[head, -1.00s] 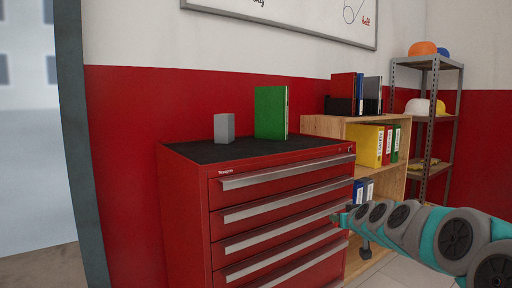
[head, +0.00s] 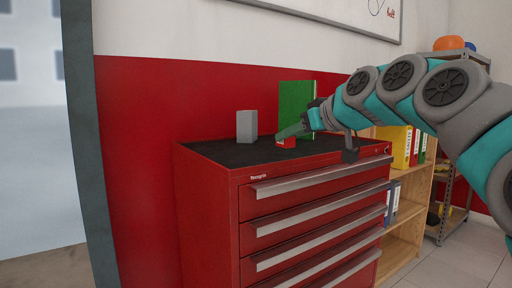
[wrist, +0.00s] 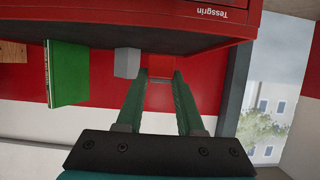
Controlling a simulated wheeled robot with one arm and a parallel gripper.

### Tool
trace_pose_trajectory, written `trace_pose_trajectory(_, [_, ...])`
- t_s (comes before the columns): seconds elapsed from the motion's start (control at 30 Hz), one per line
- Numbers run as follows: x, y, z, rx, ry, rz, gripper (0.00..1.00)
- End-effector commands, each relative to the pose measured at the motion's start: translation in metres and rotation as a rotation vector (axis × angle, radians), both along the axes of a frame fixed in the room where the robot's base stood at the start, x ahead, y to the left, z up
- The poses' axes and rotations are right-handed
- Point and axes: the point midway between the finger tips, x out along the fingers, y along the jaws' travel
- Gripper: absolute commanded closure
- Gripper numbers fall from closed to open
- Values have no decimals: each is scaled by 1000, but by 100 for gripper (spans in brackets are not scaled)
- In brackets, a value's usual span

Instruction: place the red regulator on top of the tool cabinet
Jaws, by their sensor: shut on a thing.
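The tool cabinet (head: 208,215) is red with a black top, several drawers and silver handles. My gripper (head: 283,135) is over its top, toward the front edge. It is shut on the red regulator (head: 287,143), a small red block. In the wrist view my gripper (wrist: 161,82) has the red regulator (wrist: 160,67) between its two fingertips, with the cabinet (wrist: 150,40) close beyond it. The regulator is at or just above the black top; I cannot tell whether it touches. Its far side is hidden.
A grey block (head: 247,126) stands on the cabinet top, left of my gripper. A green book or binder (head: 296,100) stands upright behind my gripper. A wooden shelf with binders (head: 402,147) is to the right. The left part of the top is clear.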

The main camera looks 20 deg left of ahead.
Motion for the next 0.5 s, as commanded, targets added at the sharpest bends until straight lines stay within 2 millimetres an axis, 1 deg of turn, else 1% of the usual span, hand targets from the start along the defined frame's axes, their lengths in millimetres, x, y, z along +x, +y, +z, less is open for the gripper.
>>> trace_pose_trajectory(0.03, [3,15,-2,-5,2,3,100])
trace_pose_trajectory(0.3, [18,79,-7,-3,-1,1,100])
trace_pose_trajectory(0.4, [23,100,-10,-3,1,1,100])
trace_pose_trajectory(0.5, [27,115,-11,-2,-1,0,100])
